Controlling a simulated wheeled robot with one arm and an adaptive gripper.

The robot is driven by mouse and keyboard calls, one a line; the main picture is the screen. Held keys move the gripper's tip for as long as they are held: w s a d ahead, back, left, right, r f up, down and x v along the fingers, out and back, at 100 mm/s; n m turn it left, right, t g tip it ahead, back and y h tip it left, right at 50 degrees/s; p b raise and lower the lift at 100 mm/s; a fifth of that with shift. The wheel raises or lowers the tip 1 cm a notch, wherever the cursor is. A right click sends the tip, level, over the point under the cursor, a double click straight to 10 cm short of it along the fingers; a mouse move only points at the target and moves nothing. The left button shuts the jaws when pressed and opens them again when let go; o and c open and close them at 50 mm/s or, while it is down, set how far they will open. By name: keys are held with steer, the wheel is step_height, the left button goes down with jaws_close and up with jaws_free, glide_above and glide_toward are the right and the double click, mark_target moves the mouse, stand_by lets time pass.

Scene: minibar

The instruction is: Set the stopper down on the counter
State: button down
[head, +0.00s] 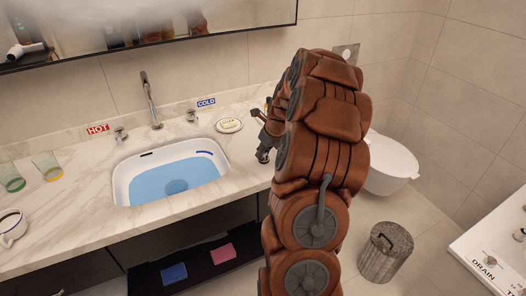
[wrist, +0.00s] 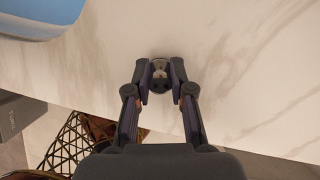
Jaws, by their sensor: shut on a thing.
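My gripper (wrist: 160,78) is shut on the stopper (wrist: 160,84), a small dark, rounded piece with a lighter grey top between the fingertips in the wrist view. Pale marbled counter (wrist: 230,60) lies beneath it in that view; I cannot tell whether the stopper touches it. In the head view my gripper (head: 264,148) is over the counter (head: 95,205) near its right end, right of the basin. The stopper cannot be made out there, and my arm hides part of the counter.
The white basin (head: 121,187) holds blue water. A soap dish (head: 228,126) sits behind and left of my gripper. Two glasses (head: 47,166) (head: 11,178) and a mug (head: 12,228) stand at the left.

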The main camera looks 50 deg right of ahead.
steer(key=shift+f, duration=0.1)
steer(key=c, duration=1)
jaws_free()
steer(key=b+v, duration=0.3)
steer(key=v, duration=0.9)
steer(key=s+a+n+g+y, duration=0.1)
steer(key=s+a+n+g, duration=0.15)
steer(key=a+n, duration=0.85)
steer(key=s+a+n+g, duration=0.1)
steer(key=s+a+n, duration=0.35)
steer(key=a, duration=1.05)
steer(key=s+a+f+n+g, duration=0.1)
steer(key=s+a+n, duration=0.3)
steer(key=s+n, duration=0.2)
steer(key=s+a+f+n+g, duration=0.1)
steer(key=s+a+n, duration=0.2)
steer(key=s+n, duration=0.3)
steer(key=s+a+f+n+g+h, duration=0.1)
steer(key=s+a+n, duration=0.3)
steer(key=s+n, duration=0.2)
steer(key=shift+s+a+f+n, duration=0.15)
steer(key=shift+a+n, duration=0.05)
steer(key=shift+n, duration=0.5)
steer(key=shift+s+a+f+n, duration=0.1)
steer(key=shift+s+a+n, duration=0.05)
steer(key=shift+n, duration=0.5)
